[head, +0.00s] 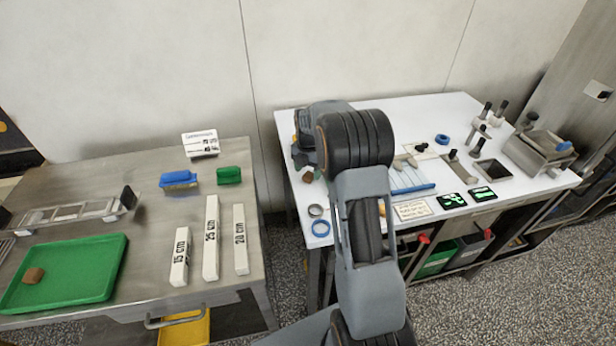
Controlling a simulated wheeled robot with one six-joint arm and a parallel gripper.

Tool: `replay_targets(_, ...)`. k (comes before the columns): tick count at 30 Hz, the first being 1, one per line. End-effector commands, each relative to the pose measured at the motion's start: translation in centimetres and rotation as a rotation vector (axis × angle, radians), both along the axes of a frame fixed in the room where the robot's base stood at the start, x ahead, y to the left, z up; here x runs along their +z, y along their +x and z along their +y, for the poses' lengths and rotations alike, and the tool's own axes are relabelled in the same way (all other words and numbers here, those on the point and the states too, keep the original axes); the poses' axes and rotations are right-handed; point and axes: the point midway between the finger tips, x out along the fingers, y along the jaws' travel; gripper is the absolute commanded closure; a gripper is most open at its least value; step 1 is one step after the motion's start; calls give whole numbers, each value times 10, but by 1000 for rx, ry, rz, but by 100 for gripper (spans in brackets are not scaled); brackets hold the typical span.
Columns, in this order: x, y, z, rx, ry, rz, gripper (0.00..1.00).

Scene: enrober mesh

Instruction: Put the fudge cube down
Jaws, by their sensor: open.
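A brown fudge cube (307,175) is at the left edge of the white table (285,120), just below my gripper (301,158). My gripper points down there, open; its fingertips are mostly hidden by my wrist. I cannot tell whether the fingers touch the cube. A second brown cube (34,274) lies in the green tray (75,285) on the steel table at the left.
The steel table (140,240) holds three white length bars (211,240), a blue brush (179,179) and a green block (229,175). A blue-edged slatted piece (412,188) and metal fixtures (540,150) stand right.

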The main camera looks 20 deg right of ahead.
Motion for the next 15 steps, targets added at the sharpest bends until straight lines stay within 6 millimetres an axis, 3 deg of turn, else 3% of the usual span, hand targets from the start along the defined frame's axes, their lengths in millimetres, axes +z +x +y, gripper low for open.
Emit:
replay_targets(6, -19, 0, 0, 0, 0, 0, 38)
replay_targets(15, -21, 0, 0, 0, 0, -1, 41)
